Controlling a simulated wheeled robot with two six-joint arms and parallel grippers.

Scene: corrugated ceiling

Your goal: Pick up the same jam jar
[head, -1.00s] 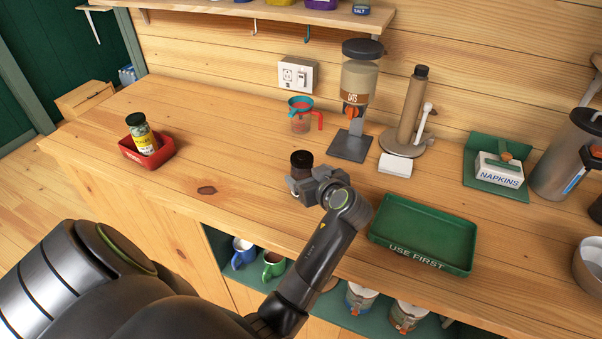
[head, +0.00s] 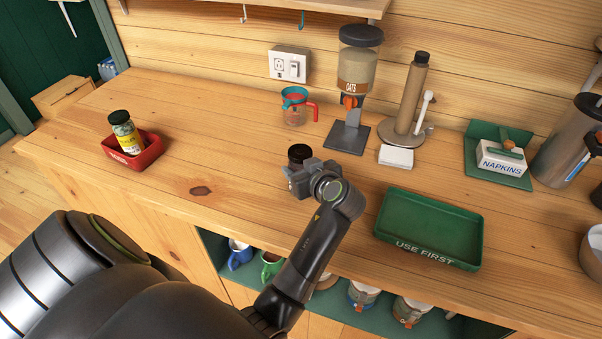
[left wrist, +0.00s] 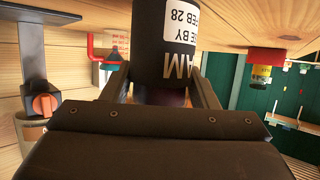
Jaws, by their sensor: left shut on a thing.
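My left gripper (head: 301,180) is shut on the jar. In the left wrist view the jar (left wrist: 166,35) shows upside down, with a black and white label reading "AM" and "BY FEB 28", between the two fingers (left wrist: 163,90). I cannot tell whether the jar touches the counter. My right gripper is not in view.
A green "USE FIRST" tray (head: 428,205) lies right of the gripper. A red bin (head: 148,158) holding a yellow-labelled jar (head: 125,133) is at left. An oats dispenser (head: 356,85), measuring cup (head: 295,105) and napkin box (head: 502,158) stand behind. Counter between bin and gripper is clear.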

